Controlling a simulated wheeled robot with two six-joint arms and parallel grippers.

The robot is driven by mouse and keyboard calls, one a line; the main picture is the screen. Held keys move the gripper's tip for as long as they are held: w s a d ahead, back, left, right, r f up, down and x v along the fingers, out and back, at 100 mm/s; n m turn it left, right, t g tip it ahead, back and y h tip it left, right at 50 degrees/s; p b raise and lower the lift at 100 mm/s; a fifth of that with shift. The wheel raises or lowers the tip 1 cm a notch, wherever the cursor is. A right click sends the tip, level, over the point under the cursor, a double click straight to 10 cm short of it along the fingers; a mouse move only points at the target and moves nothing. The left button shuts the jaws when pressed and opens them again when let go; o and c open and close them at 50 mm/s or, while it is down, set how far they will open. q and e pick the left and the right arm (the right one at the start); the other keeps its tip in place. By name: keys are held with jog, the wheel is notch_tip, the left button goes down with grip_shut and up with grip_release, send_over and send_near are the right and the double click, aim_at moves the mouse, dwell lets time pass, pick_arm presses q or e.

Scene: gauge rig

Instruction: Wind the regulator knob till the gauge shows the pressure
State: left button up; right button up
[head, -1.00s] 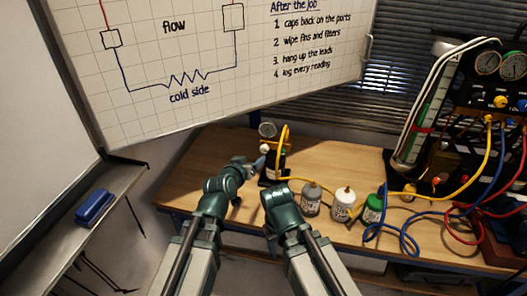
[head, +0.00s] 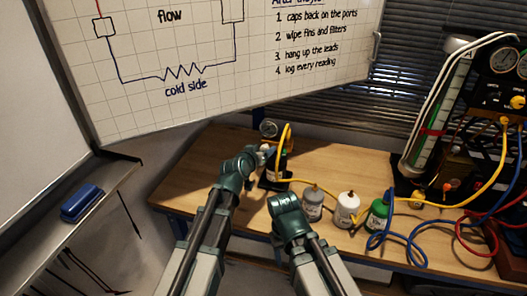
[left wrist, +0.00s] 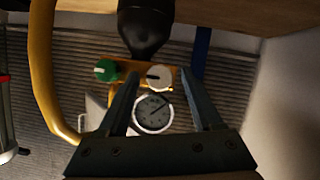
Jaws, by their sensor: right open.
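The gauge (head: 268,129) stands on top of the dark regulator rig (head: 276,170) at the back of the bench. Below the gauge in the head view is a white knob, which shows in the left wrist view (left wrist: 159,77) beside a green knob (left wrist: 106,70). My left gripper (head: 262,154) is at the rig, its open fingers either side of the white knob with gaps visible. My right gripper (head: 286,204) is lower, before the bench; its fingers are mostly hidden.
Grey (head: 313,205), white (head: 347,210) and green (head: 377,216) bottles stand right of the rig. A yellow hose (head: 288,135) loops from it. Blue and red hoses and a manifold rig (head: 490,105) crowd the right. The bench (head: 215,150) is clear left of the rig.

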pick_arm(q)
grip_shut()
jog(key=shift+s+d+f+m+t+y+b, duration=0.1)
jog(key=shift+m+t+y+b, duration=0.15)
jog(key=shift+m+y, duration=0.8)
jog(key=shift+d+m+t+y+b, duration=0.1)
jog(key=shift+m+t+y, duration=0.4)
jog(key=shift+m, duration=0.95)
jog(key=shift+y, duration=0.25)
jog(key=shift+o, duration=0.5)
grip_release()
